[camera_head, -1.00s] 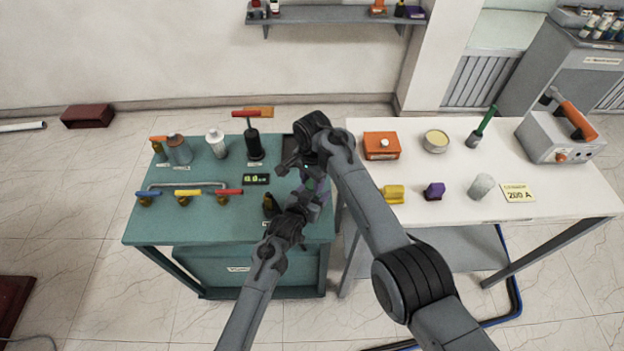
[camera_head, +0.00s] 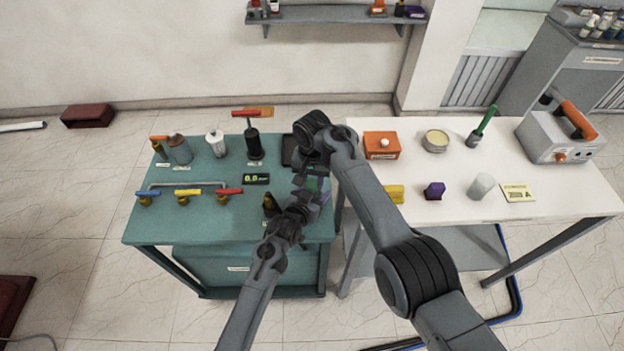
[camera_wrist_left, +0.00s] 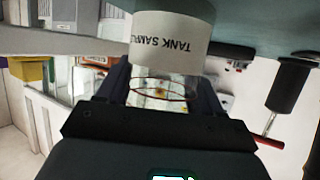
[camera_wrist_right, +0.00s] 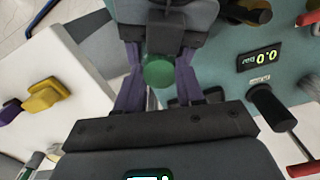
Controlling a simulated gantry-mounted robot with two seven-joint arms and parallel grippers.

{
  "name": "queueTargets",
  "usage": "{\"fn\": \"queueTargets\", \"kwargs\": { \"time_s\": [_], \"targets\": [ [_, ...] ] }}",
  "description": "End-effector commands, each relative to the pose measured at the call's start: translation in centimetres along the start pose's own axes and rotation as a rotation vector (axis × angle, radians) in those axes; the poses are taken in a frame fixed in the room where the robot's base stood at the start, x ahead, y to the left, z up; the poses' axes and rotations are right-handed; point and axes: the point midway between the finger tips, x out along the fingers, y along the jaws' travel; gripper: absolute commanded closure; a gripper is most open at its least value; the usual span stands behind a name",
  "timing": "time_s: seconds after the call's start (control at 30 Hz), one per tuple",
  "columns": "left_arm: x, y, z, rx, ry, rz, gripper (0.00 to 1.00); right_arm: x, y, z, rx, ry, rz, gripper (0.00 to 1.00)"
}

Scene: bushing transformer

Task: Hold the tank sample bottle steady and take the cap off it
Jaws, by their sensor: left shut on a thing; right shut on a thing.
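The tank sample bottle (camera_wrist_left: 168,92) is clear, with a white label reading TANK SAMPLE, upside down in the left wrist view. My left gripper (camera_wrist_left: 165,85) is shut around its body. In the head view my left gripper (camera_head: 306,209) is at the right end of the green bench, below my right gripper (camera_head: 312,178). The green cap (camera_wrist_right: 158,71) lies between my right gripper's purple fingers (camera_wrist_right: 158,78), which are shut on it. The bottle's neck is hidden, so I cannot tell whether cap and bottle are still joined.
The green bench (camera_head: 215,230) carries several valves with coloured handles, a digital display (camera_head: 256,179) and a black hand pump (camera_head: 254,145). The white table (camera_head: 455,180) on the right holds an orange box (camera_head: 381,145), a purple block (camera_head: 434,190) and a grey cylinder (camera_head: 482,186).

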Motion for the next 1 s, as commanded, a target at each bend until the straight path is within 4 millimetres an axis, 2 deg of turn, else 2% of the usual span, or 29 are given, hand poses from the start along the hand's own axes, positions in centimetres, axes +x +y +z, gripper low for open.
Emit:
{"fn": "queueTargets", "kwargs": {
  "time_s": [0.03, 0.2, 0.5, 0.9, 1.0],
  "targets": [
    [0.0, 0.0, 0.1, 0.0, -0.001, -0.001, 1.0, 0.0, 0.0, 0.0, 0.001, 0.0, 0.001, 0.59],
    [0.0, 0.0, 0.1, 0.0, -0.001, -0.001, 1.0, 0.0, 0.0, 0.0, 0.002, 0.0, 0.0, 0.37],
    [0.0, 0.0, 0.1, 0.0, -0.001, 0.0, 1.0, -0.2, 0.0, 0.0, 0.003, 0.0, 0.0, 0.37],
    [0.0, 0.0, 0.1, 0.0, -0.001, 0.0, 1.0, -4.1, -0.1, 0.0, 0.003, 0.001, -0.001, 0.37],
    [0.0, 0.0, 0.1, 0.0, -0.001, 0.0, 1.0, -4.5, 0.0, 0.0, 0.014, 0.0, 0.0, 0.41]
  ]
}}
